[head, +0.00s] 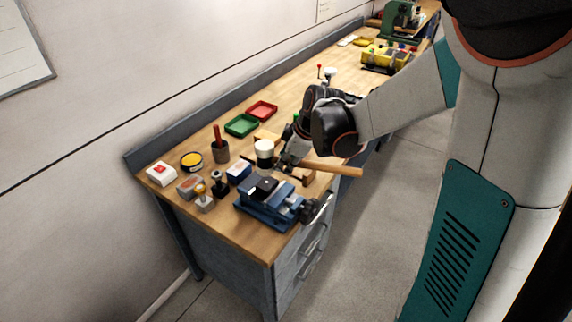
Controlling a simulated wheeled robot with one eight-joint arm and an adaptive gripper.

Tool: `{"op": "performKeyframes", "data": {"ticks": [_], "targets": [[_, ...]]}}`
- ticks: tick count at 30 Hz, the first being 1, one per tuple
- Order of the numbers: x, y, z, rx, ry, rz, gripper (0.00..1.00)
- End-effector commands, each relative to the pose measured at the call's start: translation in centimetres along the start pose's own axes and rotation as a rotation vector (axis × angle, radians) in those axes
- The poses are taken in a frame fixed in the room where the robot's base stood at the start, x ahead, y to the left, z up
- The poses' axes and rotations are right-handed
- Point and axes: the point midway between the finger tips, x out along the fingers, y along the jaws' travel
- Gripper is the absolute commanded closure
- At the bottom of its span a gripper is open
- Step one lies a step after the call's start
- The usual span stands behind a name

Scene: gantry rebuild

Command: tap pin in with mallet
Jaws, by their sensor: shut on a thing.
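The mallet has a black and white head (264,150) and a wooden handle (335,169) that points right. My gripper (287,161) is shut on the mallet's handle near the head. The head appears to be above the bench, behind the blue vise (258,210). The vise stands at the bench's near corner with a dark block (264,186) in its jaws. A small pale mark shows on the block; I cannot tell whether it is the pin. My wrist hides part of the bench behind the gripper.
On the wooden bench (217,228), a red tray (262,110) and a green tray (241,125) lie toward the wall. A dark cup (220,151), a yellow-topped tin (191,160) and a white box with a red button (161,173) stand left. Several small items crowd the vise's left.

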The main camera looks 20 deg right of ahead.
Motion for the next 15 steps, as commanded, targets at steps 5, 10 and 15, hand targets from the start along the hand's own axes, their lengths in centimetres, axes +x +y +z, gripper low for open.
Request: {"op": "performKeyframes", "data": {"ticks": [5, 10, 15], "targets": [[-3.4, 0.7, -1.4, 0.0, 0.0, 0.0, 1.0], [-3.5, 0.8, -1.4, 0.0, 0.0, 0.0, 1.0], [-3.4, 0.8, -1.4, 0.0, 0.0, 0.0, 1.0]]}}
